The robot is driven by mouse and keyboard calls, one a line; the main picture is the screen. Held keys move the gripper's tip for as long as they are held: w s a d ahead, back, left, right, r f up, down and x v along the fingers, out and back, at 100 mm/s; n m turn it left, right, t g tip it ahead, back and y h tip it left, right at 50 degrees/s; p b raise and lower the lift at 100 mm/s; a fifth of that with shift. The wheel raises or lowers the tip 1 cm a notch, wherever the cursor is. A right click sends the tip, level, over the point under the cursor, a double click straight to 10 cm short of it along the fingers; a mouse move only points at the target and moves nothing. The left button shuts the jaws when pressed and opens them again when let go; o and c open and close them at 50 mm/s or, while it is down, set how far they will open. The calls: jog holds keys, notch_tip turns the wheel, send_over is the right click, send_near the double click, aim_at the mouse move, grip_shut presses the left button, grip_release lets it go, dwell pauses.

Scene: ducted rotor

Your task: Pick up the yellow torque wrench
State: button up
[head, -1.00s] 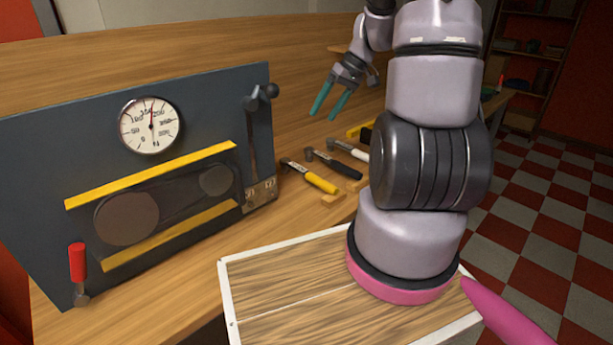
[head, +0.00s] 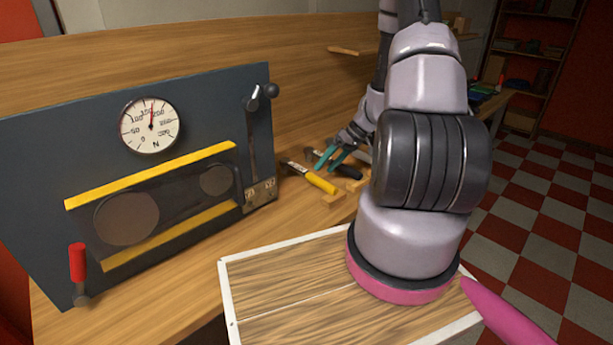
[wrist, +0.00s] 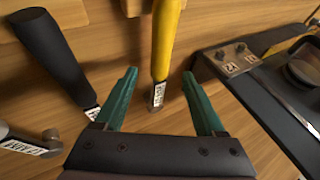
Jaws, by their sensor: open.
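The yellow torque wrench (head: 321,182) lies on the wooden bench, its handle end on a small wooden block. In the wrist view its yellow handle (wrist: 166,40) runs down from the top centre to a labelled metal neck. My gripper (head: 325,160) is open and empty, with teal fingers over the row of tools. In the wrist view the fingers of my gripper (wrist: 159,73) appear on either side of the wrench's lower part, touching nothing visible. The remaining height above the wrench is hard to judge.
A black-handled tool (head: 349,171) lies beside the yellow one; its handle (wrist: 52,58) is left of the fingers in the wrist view. The dark panel with a gauge (head: 150,125) stands close on the other side. A wooden crate (head: 285,290) is in front.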

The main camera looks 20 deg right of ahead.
aim_at(318, 177)
jog(key=x, duration=0.5)
jog(key=shift+s+f, duration=0.1)
jog(key=shift+s, duration=0.1)
grip_shut()
